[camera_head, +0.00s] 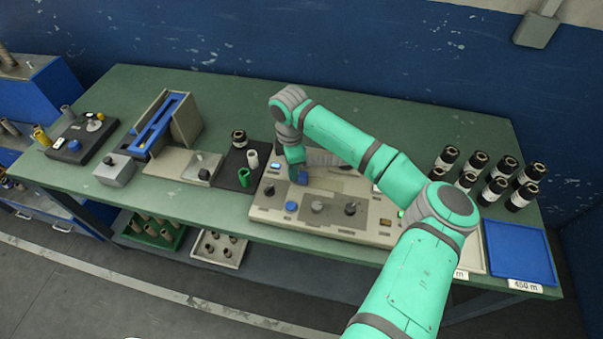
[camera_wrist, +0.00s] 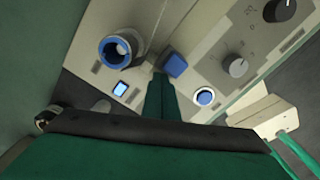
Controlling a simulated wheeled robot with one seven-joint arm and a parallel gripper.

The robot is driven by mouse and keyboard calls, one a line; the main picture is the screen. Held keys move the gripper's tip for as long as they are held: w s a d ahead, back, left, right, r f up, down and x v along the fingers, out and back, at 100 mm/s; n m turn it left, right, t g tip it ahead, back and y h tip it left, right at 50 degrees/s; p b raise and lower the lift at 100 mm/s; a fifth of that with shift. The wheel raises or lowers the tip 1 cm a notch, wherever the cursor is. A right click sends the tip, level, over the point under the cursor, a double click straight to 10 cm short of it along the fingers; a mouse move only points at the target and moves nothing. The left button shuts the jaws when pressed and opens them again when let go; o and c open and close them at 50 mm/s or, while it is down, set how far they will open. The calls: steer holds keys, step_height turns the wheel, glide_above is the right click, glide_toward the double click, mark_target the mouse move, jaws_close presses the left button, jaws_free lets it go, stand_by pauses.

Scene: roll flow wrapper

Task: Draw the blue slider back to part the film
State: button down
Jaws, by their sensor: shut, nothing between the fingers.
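A blue block that looks like the slider (camera_wrist: 174,64) sits on the beige machine panel (camera_wrist: 145,20), and it shows in the head view (camera_head: 303,179) just under the end of my arm. My gripper (camera_wrist: 160,76) is shut and empty. Its fingertips are right beside the block, on its left side in the wrist view. I cannot tell whether they touch it. In the head view my gripper (camera_head: 296,174) points down at the panel, and its fingertips are hard to make out. I cannot make out the film.
Near the block are a blue ring-shaped part (camera_wrist: 117,51), a lit display (camera_wrist: 120,88), a blue button (camera_wrist: 205,97) and a grey dial (camera_wrist: 235,65). Several black rolls (camera_head: 490,180) and a blue tray (camera_head: 520,252) stand at right. The table's back strip is clear.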

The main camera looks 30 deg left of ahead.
steer(key=shift+d, duration=0.1)
stand_by(0.5)
steer(key=shift+w+d, duration=0.45)
steer(key=shift+d, duration=1.15)
steer(key=shift+w+d, duration=0.4)
steer(key=shift+d, duration=1.2)
steer(key=shift+w+d, duration=0.45)
steer(key=shift+d, duration=1.15)
steer(key=shift+a, duration=0.2)
steer(key=shift+s+a, duration=0.15)
steer(key=shift+a, duration=0.3)
step_height(320, 180, up, 8)
